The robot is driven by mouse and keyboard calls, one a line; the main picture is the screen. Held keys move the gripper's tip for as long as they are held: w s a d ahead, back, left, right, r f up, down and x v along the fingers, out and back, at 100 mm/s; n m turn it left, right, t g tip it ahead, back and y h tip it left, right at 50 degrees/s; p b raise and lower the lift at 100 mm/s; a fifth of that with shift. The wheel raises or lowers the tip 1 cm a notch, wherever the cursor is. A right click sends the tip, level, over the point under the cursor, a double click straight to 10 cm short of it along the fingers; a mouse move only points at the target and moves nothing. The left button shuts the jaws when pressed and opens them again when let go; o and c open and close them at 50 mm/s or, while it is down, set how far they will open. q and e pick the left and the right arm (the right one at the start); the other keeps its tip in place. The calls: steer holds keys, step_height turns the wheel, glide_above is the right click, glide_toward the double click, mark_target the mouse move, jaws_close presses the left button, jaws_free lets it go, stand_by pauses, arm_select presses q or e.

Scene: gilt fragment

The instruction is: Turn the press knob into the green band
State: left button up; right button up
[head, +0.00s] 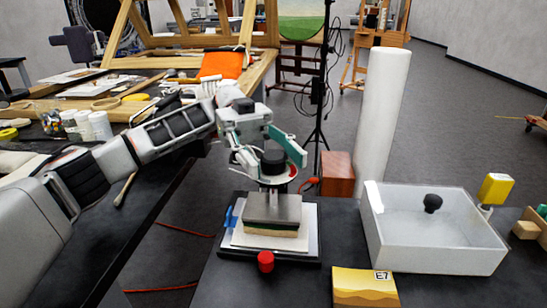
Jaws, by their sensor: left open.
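The press (272,207) stands on the dark table, with a grey metal block over a layered piece on a white plate. Its black knob (274,156) sits on top. A dial edge with some red and green (291,172) shows just under the knob, mostly hidden; I cannot make out where the green band lies or where the knob points. My left gripper (270,158) is open, with its teal-and-grey fingers on either side of the knob. I cannot tell whether they touch it. My right gripper is not in view.
A red cylinder (265,261) stands at the press's front edge. A brown block (338,174) and a tall white roll (384,120) stand behind right. A white tray (440,258) fills the right side. A yellow box marked E7 (364,287) lies in front. A gap separates the left table.

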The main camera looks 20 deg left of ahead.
mark_target(274, 155)
arm_select(q)
step_height(274, 155, up, 10)
steer(key=shift+f, duration=0.1)
stand_by(0.4)
